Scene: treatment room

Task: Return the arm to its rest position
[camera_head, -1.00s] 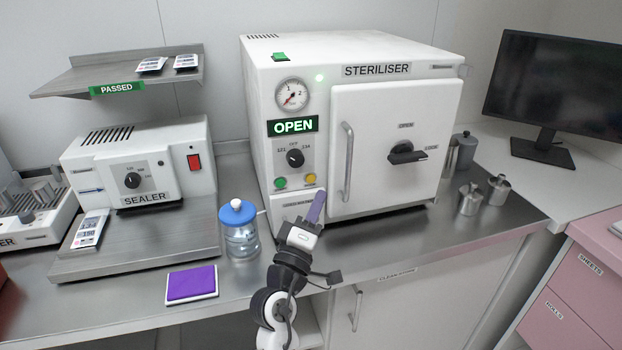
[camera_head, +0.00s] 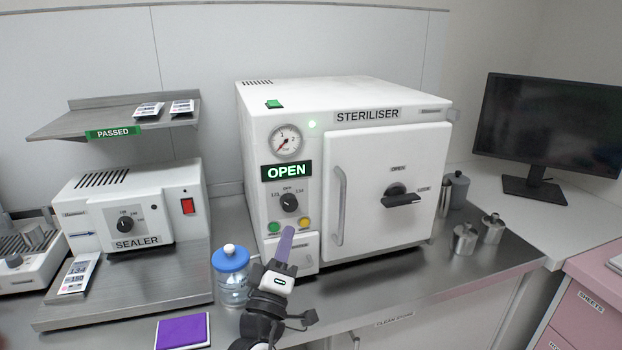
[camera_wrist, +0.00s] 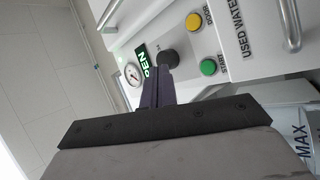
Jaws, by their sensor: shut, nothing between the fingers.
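My gripper (camera_head: 286,240) is in front of the steriliser's lower left panel, just left of its white door. Its purple fingers are together with nothing between them. In the wrist view my gripper (camera_wrist: 156,82) points toward the steriliser's control panel, near the black knob (camera_wrist: 167,57), the yellow button (camera_wrist: 194,21) and the green button (camera_wrist: 208,67). I cannot tell from the views how close the fingertips are to the panel. My arm comes in from the bottom edge of the head view.
The steriliser (camera_head: 385,180) has its door shut and an OPEN sign lit. A blue-lidded jar (camera_head: 230,275) stands close left of my gripper. A purple pad (camera_head: 182,332) lies at the counter's front. The sealer (camera_head: 135,215) is at left, steel canisters (camera_head: 465,238) at right.

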